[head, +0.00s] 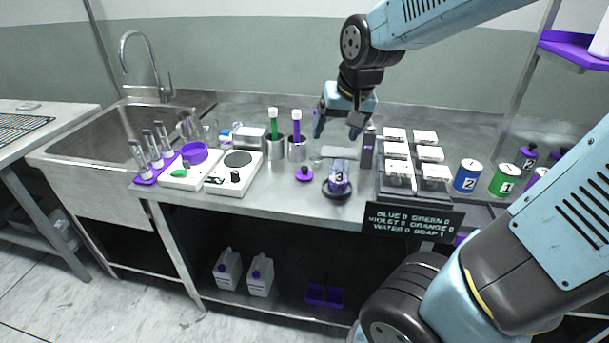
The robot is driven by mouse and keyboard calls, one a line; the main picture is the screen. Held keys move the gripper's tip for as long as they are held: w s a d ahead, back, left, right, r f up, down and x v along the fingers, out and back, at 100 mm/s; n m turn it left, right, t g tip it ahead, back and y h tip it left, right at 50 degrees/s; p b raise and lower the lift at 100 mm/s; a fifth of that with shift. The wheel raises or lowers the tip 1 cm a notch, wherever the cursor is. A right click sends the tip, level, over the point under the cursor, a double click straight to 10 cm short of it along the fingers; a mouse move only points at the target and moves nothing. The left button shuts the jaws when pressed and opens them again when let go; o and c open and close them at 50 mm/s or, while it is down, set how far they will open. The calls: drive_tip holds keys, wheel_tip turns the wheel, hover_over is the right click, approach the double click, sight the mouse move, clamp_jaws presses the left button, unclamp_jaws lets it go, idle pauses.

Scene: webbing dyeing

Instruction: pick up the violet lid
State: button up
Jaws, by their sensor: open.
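The violet lid (304,175) is a small round disc with a knob on top. It lies on the steel bench, just left of a flask marked 3 (339,180) that sits on a dark round base. My gripper (337,132) is open and empty, fingers pointing down. In the picture it is above and to the right of the lid, apart from it, over the back part of the bench. Nothing covers the lid in this view.
Metal cups with a green and a violet tube (297,125) stand behind the lid. Left are a white hotplate (233,176) and a sink (125,125). Right are a rack of white-topped boxes (397,183), a black sign (413,222) and numbered cans (467,176).

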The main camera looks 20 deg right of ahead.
sight(304, 169)
drive_tip(key=shift+o, duration=0.9)
drive_tip(key=w+a+f+m+h, duration=0.1)
drive_tip(key=w+a+f, duration=0.3)
drive_tip(key=w+f, duration=0.5)
drive_tip(key=shift+w+f+h, duration=0.15)
drive_tip(key=shift+w+h, duration=0.35)
drive_tip(key=shift+w, duration=0.35)
drive_tip(key=shift+x, duration=4.3)
drive_tip(key=shift+w+f, duration=0.1)
drive_tip(key=shift+w+x, duration=0.25)
drive_tip(key=shift+x, duration=2.1)
drive_tip(key=shift+d, duration=0.15)
drive_tip(key=shift+c, duration=0.3)
drive_tip(key=c, duration=1.1)
